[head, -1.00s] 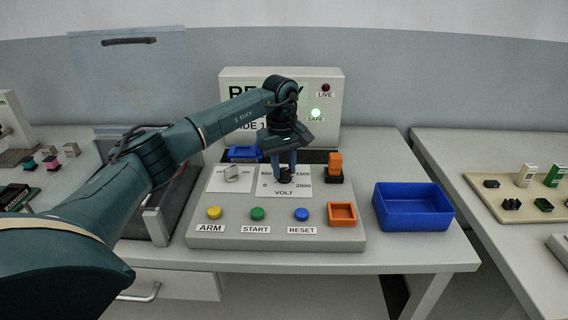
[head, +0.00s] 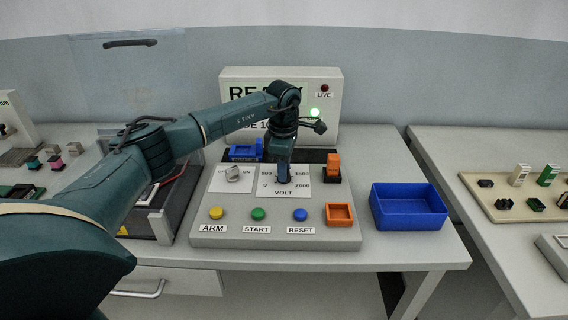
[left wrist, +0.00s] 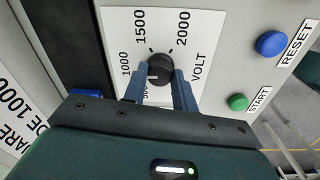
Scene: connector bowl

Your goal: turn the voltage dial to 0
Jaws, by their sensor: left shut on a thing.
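The voltage dial is a black round knob (left wrist: 158,68) on a white scale plate (head: 305,173) marked VOLT. In the left wrist view 1000, 1500 and 2000 are readable around it. The 500 is partly covered, and the 0 is hidden there but shows in the head view. A white mark on the knob appears to face the 500 side; its exact reading is unclear. My left gripper (head: 283,181) points down over the dial. In the left wrist view its two blue fingers (left wrist: 160,80) are shut on the knob, one on each side.
The console (head: 275,235) also carries an OFF/ON switch (head: 233,174), yellow, green and blue buttons, and an orange tray (head: 340,214). An orange block (head: 333,162) stands right of the dial. A blue bin (head: 408,206) sits to the right. The green light (head: 315,112) is lit.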

